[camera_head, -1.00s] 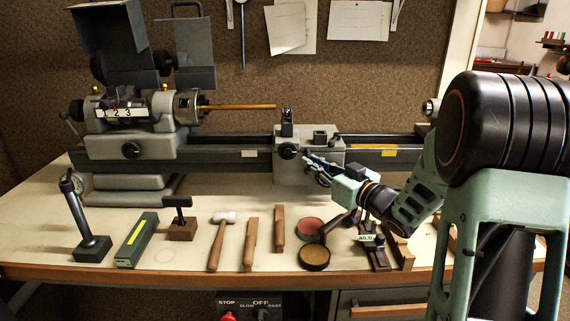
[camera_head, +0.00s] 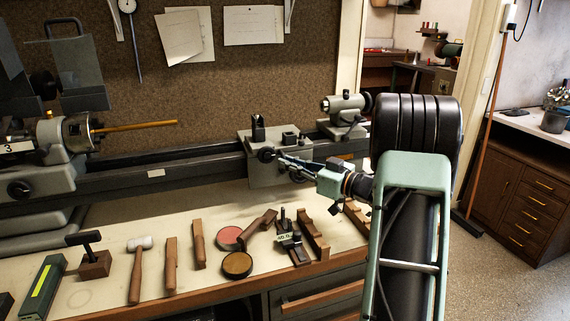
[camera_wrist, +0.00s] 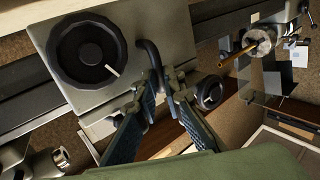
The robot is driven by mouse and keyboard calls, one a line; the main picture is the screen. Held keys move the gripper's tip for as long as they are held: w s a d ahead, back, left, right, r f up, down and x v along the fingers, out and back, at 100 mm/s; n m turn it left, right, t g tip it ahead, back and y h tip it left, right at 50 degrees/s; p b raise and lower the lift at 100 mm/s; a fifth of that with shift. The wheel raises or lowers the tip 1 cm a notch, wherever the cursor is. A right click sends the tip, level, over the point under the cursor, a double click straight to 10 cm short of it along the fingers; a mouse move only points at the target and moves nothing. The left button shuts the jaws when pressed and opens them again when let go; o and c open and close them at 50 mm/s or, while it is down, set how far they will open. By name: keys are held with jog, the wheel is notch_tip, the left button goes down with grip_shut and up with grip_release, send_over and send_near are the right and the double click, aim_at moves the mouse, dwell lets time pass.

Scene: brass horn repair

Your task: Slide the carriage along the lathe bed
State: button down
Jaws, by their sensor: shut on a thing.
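The grey carriage (camera_head: 262,176) sits on the dark lathe bed (camera_head: 205,170), with a tool post (camera_head: 258,130) on top and a black handwheel (camera_wrist: 88,53) on its front. It stands well right of the tip of the brass rod (camera_head: 135,126) and a little left of the tailstock (camera_head: 343,108). My gripper (camera_head: 285,161) is at the carriage's front. In the wrist view my gripper (camera_wrist: 166,84) is shut on a dark curved handle (camera_wrist: 148,53) beside the handwheel. The fingertips partly hide the handle's lower end.
The chuck (camera_head: 77,132) holds the rod at the left. A short stretch of bed is free between carriage and tailstock.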

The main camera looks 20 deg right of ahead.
jog(key=shift+w+r, duration=0.2)
jog(key=shift+r, duration=0.5)
jog(key=c, duration=2.1)
grip_release()
jog(key=shift+o, duration=0.3)
jog(key=shift+f, duration=0.25)
jog(key=v, duration=1.2)
jog(key=shift+f, duration=0.2)
jog(key=shift+a, duration=0.15)
